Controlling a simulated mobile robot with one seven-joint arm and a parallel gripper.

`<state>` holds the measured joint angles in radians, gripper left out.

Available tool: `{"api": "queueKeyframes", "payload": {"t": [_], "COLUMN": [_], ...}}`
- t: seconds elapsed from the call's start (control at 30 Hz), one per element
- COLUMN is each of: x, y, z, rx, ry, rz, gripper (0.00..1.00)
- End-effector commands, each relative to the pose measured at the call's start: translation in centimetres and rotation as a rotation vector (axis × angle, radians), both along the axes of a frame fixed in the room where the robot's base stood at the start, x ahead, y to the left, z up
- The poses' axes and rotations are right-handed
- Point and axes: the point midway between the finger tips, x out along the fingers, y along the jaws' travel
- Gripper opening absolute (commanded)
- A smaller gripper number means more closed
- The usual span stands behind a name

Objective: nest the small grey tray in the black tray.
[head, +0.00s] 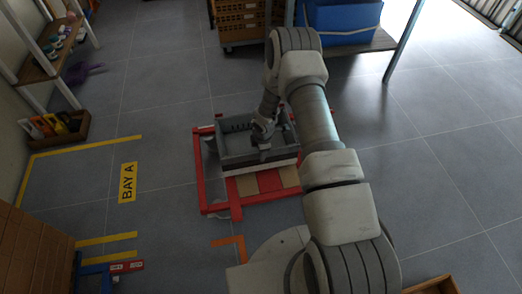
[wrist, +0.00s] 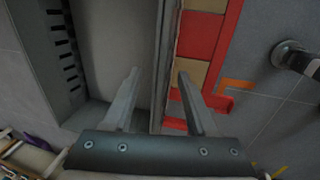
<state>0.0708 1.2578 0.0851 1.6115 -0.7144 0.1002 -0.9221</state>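The grey tray (head: 232,147) sits on the red dolly (head: 203,165) in the head view, with its open side up. My gripper (head: 264,152) is at the tray's near wall. In the wrist view my gripper (wrist: 159,74) is open, with one finger on the tray's inner side and the other outside. The tray wall (wrist: 163,30) runs between the fingers, with a visible gap on the outer side. The wall with dark slots (wrist: 65,45) is at the left. I cannot make out a separate black tray; my arm hides part of the dolly.
Tan boards (head: 268,181) show on the dolly's near part. A yellow-lined bay with a BAY A sign (head: 128,182) is on the floor at left. An orange crate (head: 238,20) and a blue bin (head: 342,22) stand at the back.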

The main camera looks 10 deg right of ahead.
Motion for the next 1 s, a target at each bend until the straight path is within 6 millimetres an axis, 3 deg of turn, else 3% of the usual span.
{"api": "queueKeyframes", "payload": {"t": [0.17,0.33,0.8,1.0], "x": [-0.1,-0.3,-2.4,-3.1], "y": [0.0,0.0,-0.1,-0.1], "z": [0.0,1.6,12.5,15.8], "rx": [-0.001,-0.001,0.000,0.000], "ry": [0.003,0.001,-0.001,-0.001], "rz": [0.000,0.000,0.000,-0.001], "gripper": [0.57,0.57,0.57,0.57]}}
